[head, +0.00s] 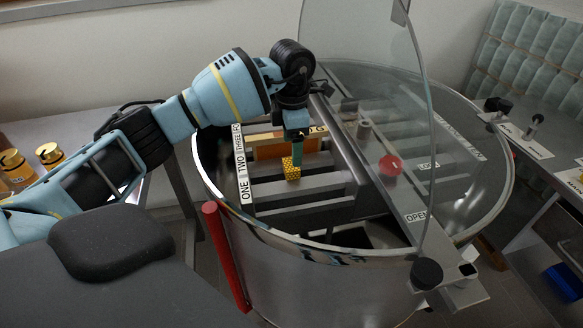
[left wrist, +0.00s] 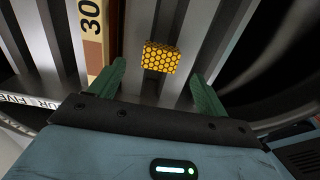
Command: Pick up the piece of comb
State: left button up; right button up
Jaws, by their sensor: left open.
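The piece of comb (head: 291,169) is a small yellow block with a honeycomb pattern. It lies inside the round steel tank (head: 335,252), among grey metal bars. In the left wrist view the comb (left wrist: 160,58) sits ahead of and between the two green fingers of my left gripper (left wrist: 160,82), apart from both. My left gripper (head: 297,150) is open and reaches down into the tank just above the comb. What the comb rests on is partly hidden. My right gripper is not in view.
A wooden frame marked 30 (left wrist: 92,35) stands close left of the gripper. A clear lid (head: 365,70) stands raised over the tank, and a dark crossbar (head: 362,165) spans it. Gold-lidded jars (head: 48,153) stand at left. A red handle (head: 225,255) is at the tank's side.

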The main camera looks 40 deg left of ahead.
pick_arm(q)
jog(key=shift+s+f, duration=0.15)
jog(key=shift+f, duration=2.4)
jog(key=c, duration=1.1)
jog(key=shift+o, duration=0.2)
notch_tip(320, 180, up, 10)
